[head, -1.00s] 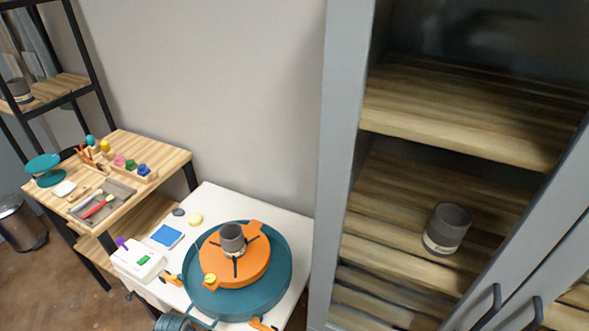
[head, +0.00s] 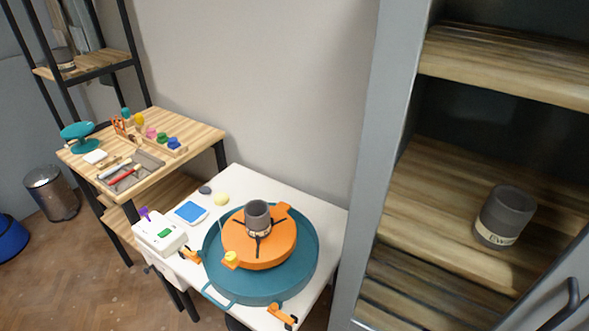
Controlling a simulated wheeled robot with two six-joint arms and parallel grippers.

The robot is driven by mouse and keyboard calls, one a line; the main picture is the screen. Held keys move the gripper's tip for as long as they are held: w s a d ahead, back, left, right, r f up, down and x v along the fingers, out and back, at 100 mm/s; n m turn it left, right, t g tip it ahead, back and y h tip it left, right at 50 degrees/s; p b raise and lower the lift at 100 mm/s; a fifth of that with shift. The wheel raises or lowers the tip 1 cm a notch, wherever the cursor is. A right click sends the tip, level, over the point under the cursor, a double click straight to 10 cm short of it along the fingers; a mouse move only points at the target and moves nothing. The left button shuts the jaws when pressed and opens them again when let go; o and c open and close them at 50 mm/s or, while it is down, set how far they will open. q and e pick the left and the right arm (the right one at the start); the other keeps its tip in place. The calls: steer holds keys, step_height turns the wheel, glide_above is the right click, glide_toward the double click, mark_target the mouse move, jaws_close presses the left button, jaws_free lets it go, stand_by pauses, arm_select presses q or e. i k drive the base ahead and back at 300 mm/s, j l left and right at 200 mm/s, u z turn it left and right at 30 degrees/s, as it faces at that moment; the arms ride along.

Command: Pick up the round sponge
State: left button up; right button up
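A small round pale-yellow piece that looks like the round sponge (head: 221,199) lies on the white table (head: 325,212), near its back edge. It sits between a dark grey round piece (head: 205,190) and the teal basin (head: 310,262), apart from both. Another small yellow piece (head: 231,257) is at the left edge of the orange disc (head: 279,248); its exact kind is hard to tell. Neither of my grippers is in view.
A dark cup (head: 257,214) stands on the orange disc in the basin. A blue-faced square (head: 190,212) and a white box (head: 160,235) are left of the sponge. A wooden side table (head: 200,133) with tools stands left; a grey cabinet (head: 385,150) stands right.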

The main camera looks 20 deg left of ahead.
mark_target(222, 199)
steer(key=u, duration=1.35)
steer(key=i+j+z, duration=0.1)
steer(key=j, duration=0.3)
steer(key=i, duration=0.1)
